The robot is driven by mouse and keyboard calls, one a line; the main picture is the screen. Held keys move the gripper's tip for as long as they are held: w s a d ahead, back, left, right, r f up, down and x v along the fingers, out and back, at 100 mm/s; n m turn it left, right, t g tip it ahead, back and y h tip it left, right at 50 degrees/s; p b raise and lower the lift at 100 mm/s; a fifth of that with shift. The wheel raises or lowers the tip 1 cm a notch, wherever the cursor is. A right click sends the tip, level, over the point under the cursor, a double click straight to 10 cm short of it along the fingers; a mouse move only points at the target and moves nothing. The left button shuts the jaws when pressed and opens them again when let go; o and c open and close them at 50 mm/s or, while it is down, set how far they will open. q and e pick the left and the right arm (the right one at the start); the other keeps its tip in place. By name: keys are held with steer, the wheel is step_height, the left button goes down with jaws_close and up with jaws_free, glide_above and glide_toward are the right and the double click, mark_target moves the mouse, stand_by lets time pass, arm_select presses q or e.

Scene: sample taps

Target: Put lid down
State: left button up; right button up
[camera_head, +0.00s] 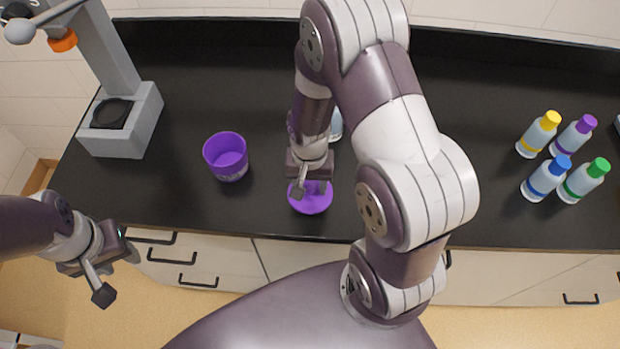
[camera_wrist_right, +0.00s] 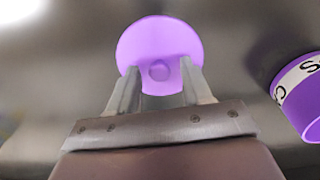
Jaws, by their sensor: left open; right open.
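A purple lid (camera_head: 311,203) lies on the black counter near its front edge. In the right wrist view the lid (camera_wrist_right: 160,40) is a round disc with a small knob (camera_wrist_right: 159,71) in its middle. My right gripper (camera_head: 311,191) is over the lid. Its two fingers (camera_wrist_right: 160,75) are apart, one on either side of the knob; I cannot tell whether they touch the lid. A purple cup (camera_head: 228,160) stands open to the left of the lid, and its labelled side (camera_wrist_right: 303,92) shows in the right wrist view. My left gripper (camera_head: 118,276) is open and empty, in front of the counter.
Several bottles (camera_head: 562,160) with yellow, purple, blue and green caps stand at the right. A grey device (camera_head: 125,115) stands at the back left. A pale bottle (camera_head: 335,124) is partly hidden behind my right arm. The black counter (camera_head: 480,110) is clear between arm and bottles.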

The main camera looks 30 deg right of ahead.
mark_target(310, 187)
step_height(310, 187, up, 12)
steer(key=s+n, duration=0.1)
steer(key=n, duration=0.1)
steer(key=s+a+n+t, duration=0.1)
steer(key=s+n, duration=0.1)
steer(key=s+a+n, duration=0.1)
steer(key=n, duration=0.1)
steer(key=shift+s+a+n, duration=0.2)
steer(key=shift+a+n, duration=0.05)
steer(key=shift+n, duration=0.05)
steer(key=shift+f, duration=0.1)
